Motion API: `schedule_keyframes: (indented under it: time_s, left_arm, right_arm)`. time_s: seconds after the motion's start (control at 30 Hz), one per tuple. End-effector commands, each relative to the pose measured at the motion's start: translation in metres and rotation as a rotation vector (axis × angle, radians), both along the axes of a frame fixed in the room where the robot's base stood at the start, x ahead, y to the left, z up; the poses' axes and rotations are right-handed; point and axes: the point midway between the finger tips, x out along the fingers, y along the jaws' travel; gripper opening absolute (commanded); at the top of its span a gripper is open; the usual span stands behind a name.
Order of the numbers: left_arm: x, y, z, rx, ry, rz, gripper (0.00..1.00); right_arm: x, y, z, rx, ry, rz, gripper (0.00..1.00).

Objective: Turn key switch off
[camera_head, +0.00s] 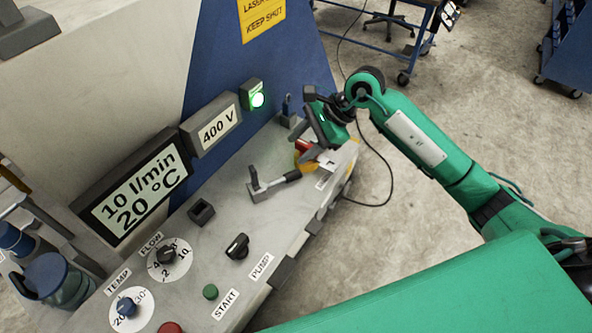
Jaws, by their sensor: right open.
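My right gripper (318,125) reaches in from the right and hangs over the far end of the sloping control panel (217,220). Its jaws are apart, with nothing seen between them. Close under it is a red and yellow switch (304,155), partly covered by the gripper. A small grey block with an upright dark blue piece (288,110) stands just left of the gripper. I cannot tell for sure which of these is the key switch, or whether the gripper touches either. A black turn knob (237,246) sits by the PUMP label. My left gripper is not in view.
FLOW (168,255) and TEMP (126,307) knobs, a green START button (210,292) and a red button (170,328) are nearer. A lit green lamp (257,99) and displays line the back. Open floor lies right.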

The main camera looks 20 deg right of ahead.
Motion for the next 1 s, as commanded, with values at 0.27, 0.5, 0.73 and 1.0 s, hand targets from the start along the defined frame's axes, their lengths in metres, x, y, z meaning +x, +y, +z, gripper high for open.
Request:
schedule_keyframes:
  time_s: [0.27, 0.5, 0.73, 1.0]
  left_arm:
    - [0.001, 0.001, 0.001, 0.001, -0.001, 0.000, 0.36]
    - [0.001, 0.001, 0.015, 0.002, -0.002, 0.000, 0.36]
    - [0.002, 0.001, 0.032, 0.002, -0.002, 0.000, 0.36]
    - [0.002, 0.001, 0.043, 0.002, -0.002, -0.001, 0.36]
  right_arm:
    - [0.010, -0.047, -0.006, -0.238, 0.001, 0.024, 0.46]
    - [0.013, -0.034, -0.035, -0.240, 0.007, 0.025, 0.46]
    - [0.018, -0.013, -0.080, -0.238, 0.008, 0.025, 0.46]
    - [0.025, 0.003, -0.118, -0.239, 0.004, 0.023, 0.46]
